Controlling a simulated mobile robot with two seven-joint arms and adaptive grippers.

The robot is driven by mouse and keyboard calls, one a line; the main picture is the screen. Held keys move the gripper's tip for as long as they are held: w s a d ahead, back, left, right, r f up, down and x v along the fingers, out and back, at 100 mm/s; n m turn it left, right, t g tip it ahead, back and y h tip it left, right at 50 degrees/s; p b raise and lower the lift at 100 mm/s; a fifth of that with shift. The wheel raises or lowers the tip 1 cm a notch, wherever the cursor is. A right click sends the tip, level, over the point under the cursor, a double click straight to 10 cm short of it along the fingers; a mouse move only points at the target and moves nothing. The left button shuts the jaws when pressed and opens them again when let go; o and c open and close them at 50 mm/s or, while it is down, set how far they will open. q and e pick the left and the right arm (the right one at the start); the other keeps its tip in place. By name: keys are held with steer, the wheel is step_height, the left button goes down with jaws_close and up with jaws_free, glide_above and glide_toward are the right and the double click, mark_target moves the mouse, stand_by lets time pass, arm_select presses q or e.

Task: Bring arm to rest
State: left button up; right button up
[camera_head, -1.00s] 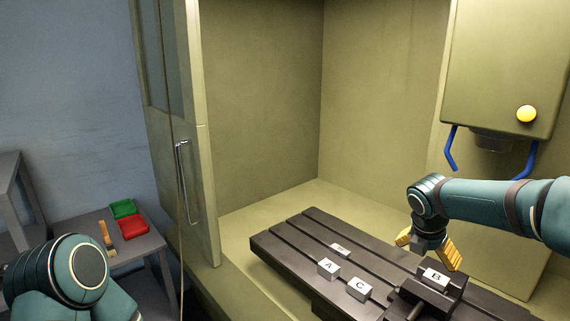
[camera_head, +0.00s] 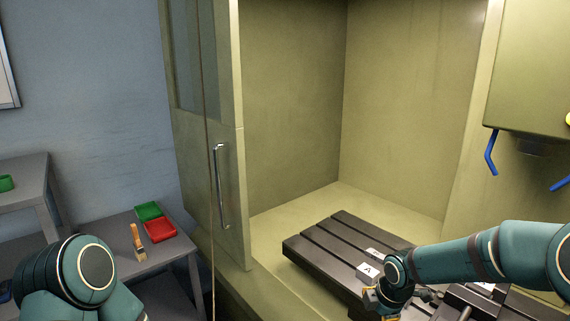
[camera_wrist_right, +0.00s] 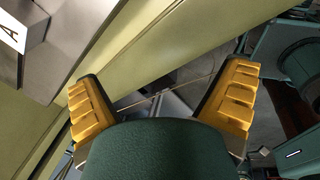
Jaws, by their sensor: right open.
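My right arm (camera_head: 450,262) reaches in from the right, low over the dark slotted machine table (camera_head: 338,236). Its gripper (camera_head: 376,300) is at the table's near edge, close to the white block A (camera_head: 369,271). In the right wrist view its yellow fingers (camera_wrist_right: 160,104) are spread with nothing between them, and block A (camera_wrist_right: 12,32) shows at the top left. My left arm shows only as a teal joint (camera_head: 88,275) at the lower left; its gripper is out of view.
Another white block (camera_head: 373,252) lies behind A; my right arm hides part of the table. The cabinet door with its handle (camera_head: 221,185) stands at centre left. A side table (camera_head: 120,232) holds a green tray (camera_head: 148,211), a red tray (camera_head: 160,230) and a brush (camera_head: 137,242).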

steer(key=s+a+f+m+y, duration=0.3)
steer(key=s+a+f+m, duration=0.6)
steer(key=a+f, duration=0.15)
steer(key=s+a+f+m, duration=0.2)
steer(key=s+f+m, duration=0.5)
steer(key=s+m, duration=0.4)
steer(key=shift+s+f+m+g, duration=0.2)
steer(key=shift+m+g, duration=0.1)
steer(key=shift+m, duration=0.5)
